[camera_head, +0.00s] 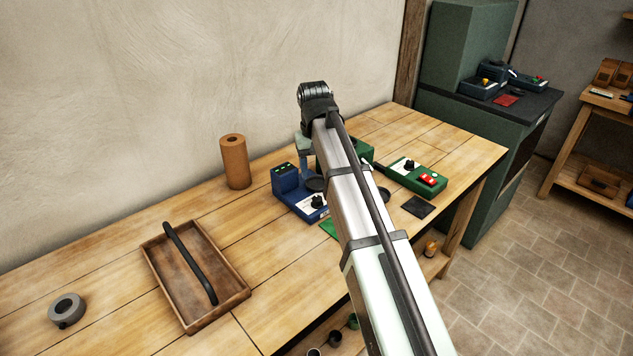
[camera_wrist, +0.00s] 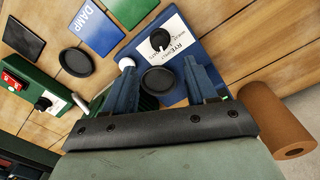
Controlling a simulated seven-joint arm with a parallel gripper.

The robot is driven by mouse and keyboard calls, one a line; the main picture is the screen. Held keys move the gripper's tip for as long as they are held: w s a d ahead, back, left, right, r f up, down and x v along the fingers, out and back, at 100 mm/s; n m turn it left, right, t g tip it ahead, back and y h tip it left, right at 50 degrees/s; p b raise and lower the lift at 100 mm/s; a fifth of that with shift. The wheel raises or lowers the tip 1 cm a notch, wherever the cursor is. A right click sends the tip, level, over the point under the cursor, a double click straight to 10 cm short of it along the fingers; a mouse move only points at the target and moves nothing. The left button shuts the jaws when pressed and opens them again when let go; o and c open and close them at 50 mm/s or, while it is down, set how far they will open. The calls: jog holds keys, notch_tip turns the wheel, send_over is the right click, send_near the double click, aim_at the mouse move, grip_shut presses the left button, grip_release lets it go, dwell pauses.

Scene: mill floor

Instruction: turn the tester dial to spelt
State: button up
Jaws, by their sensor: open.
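A blue tester (camera_head: 288,181) stands on the bench, with a black dial (camera_head: 317,201) on its front. In the wrist view the blue tester (camera_wrist: 184,35) has a white label around the black dial (camera_wrist: 158,39); "RYE" is readable, the smaller words and the exact pointer setting are not. A green unit (camera_head: 396,180) with its own black knob (camera_head: 409,165) and a red switch (camera_head: 428,179) stands to the right. My gripper (camera_wrist: 160,76) is open, its fingers spread on either side of a round black dish (camera_wrist: 158,81), apart from the dial. In the head view my arm mostly hides it.
A blue card reading "DAMP" (camera_wrist: 86,22), a green card (camera_wrist: 130,10) and a dark card (camera_head: 419,206) lie nearby. A brown roll (camera_head: 235,162) stands left of the tester.

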jog(key=shift+r, duration=2.2)
